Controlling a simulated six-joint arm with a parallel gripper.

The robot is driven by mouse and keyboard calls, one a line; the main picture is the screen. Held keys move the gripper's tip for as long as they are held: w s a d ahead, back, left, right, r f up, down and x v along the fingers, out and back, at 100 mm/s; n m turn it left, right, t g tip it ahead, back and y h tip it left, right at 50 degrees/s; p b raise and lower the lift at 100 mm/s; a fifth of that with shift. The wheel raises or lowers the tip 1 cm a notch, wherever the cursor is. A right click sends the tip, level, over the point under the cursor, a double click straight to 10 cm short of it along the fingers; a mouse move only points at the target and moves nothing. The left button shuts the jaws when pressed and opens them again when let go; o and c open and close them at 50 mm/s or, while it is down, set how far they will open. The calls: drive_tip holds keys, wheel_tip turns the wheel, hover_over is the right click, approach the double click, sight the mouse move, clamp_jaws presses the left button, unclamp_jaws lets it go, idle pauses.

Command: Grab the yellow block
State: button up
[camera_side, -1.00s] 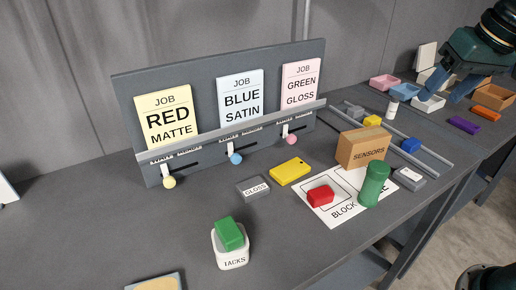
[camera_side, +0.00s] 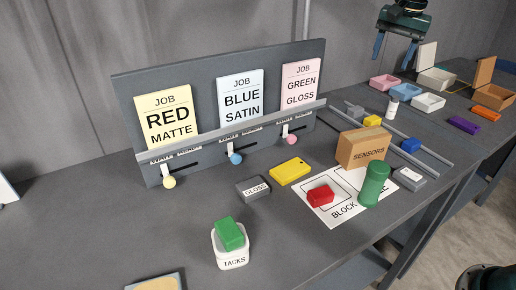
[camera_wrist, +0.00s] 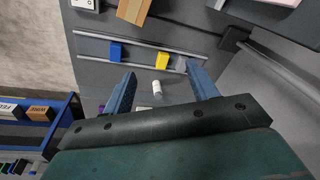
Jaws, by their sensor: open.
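A small yellow block (camera_side: 372,120) sits between two metal rails on the bench, behind the cardboard box in the side view. In the wrist view the yellow block (camera_wrist: 163,57) lies ahead of my fingertips, roughly between them across the picture. A larger flat yellow piece (camera_side: 291,171) with a dark spot lies nearer the job board. My gripper (camera_side: 393,58) is high above the back of the bench, well apart from either yellow piece. In the wrist view my gripper (camera_wrist: 161,72) has its blue fingers spread with nothing held.
A blue block (camera_side: 411,145) is on the same rails. A white bottle (camera_side: 392,106) stands beside the rails. The SENSORS box (camera_side: 363,148) and a green cylinder (camera_side: 373,184) stand in front. Pink (camera_side: 384,82), blue and white trays are behind.

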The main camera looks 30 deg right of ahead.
drive_tip(key=w+d+f+m+g, duration=0.1)
drive_tip(key=w+d+f+m, duration=0.2)
drive_tip(key=w+d+f, duration=0.25)
drive_tip(key=m, duration=0.3)
hover_over(373, 118)
wheel_tip(373, 118, down, 5)
drive_tip(key=shift+f+g+y, duration=0.2)
drive_tip(key=shift+g+y, duration=0.1)
drive_tip(key=shift+g, duration=0.1)
drive_tip(key=shift+f, duration=4.3)
drive_tip(key=shift+f, duration=0.1)
drive_tip(key=shift+f, duration=2.5)
drive_tip(key=shift+c, duration=0.2)
